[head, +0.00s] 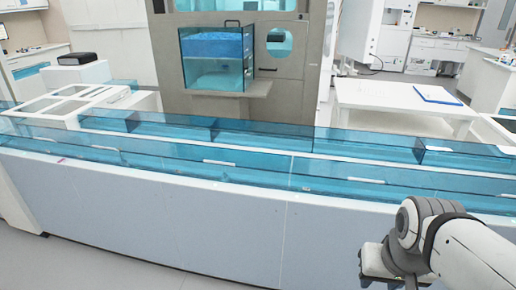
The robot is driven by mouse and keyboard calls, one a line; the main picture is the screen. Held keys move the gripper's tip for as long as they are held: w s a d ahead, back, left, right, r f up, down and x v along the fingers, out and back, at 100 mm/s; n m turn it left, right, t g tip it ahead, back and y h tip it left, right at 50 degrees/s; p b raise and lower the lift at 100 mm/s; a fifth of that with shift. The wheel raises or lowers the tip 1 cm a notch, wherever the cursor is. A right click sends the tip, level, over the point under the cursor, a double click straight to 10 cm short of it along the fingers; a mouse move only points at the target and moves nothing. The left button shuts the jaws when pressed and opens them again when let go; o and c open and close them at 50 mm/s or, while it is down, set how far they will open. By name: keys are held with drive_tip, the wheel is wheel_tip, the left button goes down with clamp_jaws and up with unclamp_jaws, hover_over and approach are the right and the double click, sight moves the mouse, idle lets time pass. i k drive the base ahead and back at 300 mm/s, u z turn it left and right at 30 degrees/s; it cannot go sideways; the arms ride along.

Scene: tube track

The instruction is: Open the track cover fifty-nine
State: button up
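A long track with clear blue covers (240,165) runs across the view on top of a white cabinet. The front covers carry small white handles, such as one handle (219,163) left of centre and another (371,181) farther right. The covers look shut. I cannot read any number, so I cannot tell which cover is fifty-nine. My gripper (378,275) is at the lower right, in front of the cabinet's front face and apart from the covers. Its fingers are not clear to see, and it appears to hold nothing.
The white cabinet front (180,210) stands between the floor and the track. Behind the track are a grey machine with a blue clear box (216,60), and a white table (395,97) with a blue clipboard. Floor shows at the lower left.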

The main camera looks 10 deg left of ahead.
sight(226, 164)
drive_tip(key=z, duration=2.35)
drive_tip(key=k, duration=1.35)
drive_tip(key=u, duration=1.8)
drive_tip(key=i, duration=1.05)
drive_tip(key=u, duration=0.1)
